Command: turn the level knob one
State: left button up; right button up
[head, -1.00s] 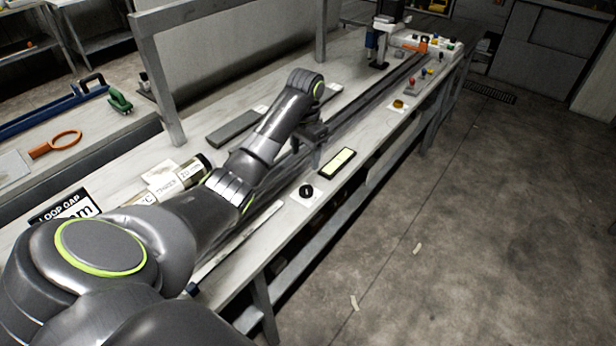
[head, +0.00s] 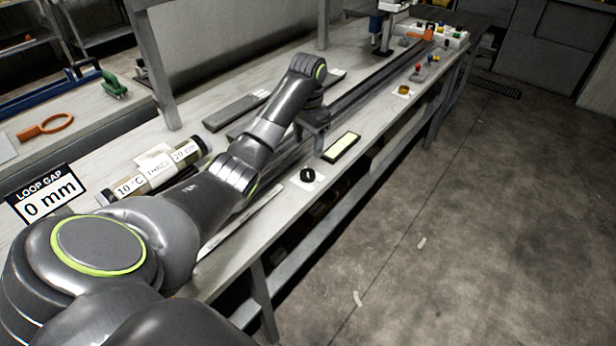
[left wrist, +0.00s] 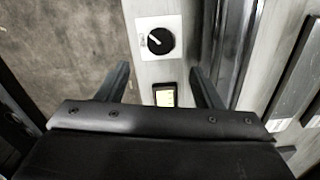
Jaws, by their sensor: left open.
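A black round knob (head: 307,175) with a white pointer line sits on a white square plate at the bench's near edge. In the left wrist view the knob (left wrist: 160,41) lies beyond the fingertips, roughly centred between them, its pointer slanting to the upper left. Small print on the plate is unreadable. My left gripper (head: 312,125) is over the bench, apart from the knob, on its far side in the head view. In the left wrist view the gripper (left wrist: 159,75) is open and empty, its two fingers spread. My right gripper is not in view.
A framed pale-yellow panel (head: 341,147) lies beside the knob; it also shows between my fingers in the wrist view (left wrist: 164,95). A dark rail (head: 372,85) runs along the bench. A labelled tube (head: 160,170) and a "LOOP GAP 0 mm" sign (head: 45,194) are at left.

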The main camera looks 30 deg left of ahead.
pick_arm(q)
jog(key=b, duration=0.2)
send_over(308, 173)
notch_tip(308, 173, down, 5)
jog(key=shift+f, duration=0.1)
notch_tip(308, 173, down, 4)
jog(key=shift+r, duration=0.25)
jog(key=shift+f, duration=0.65)
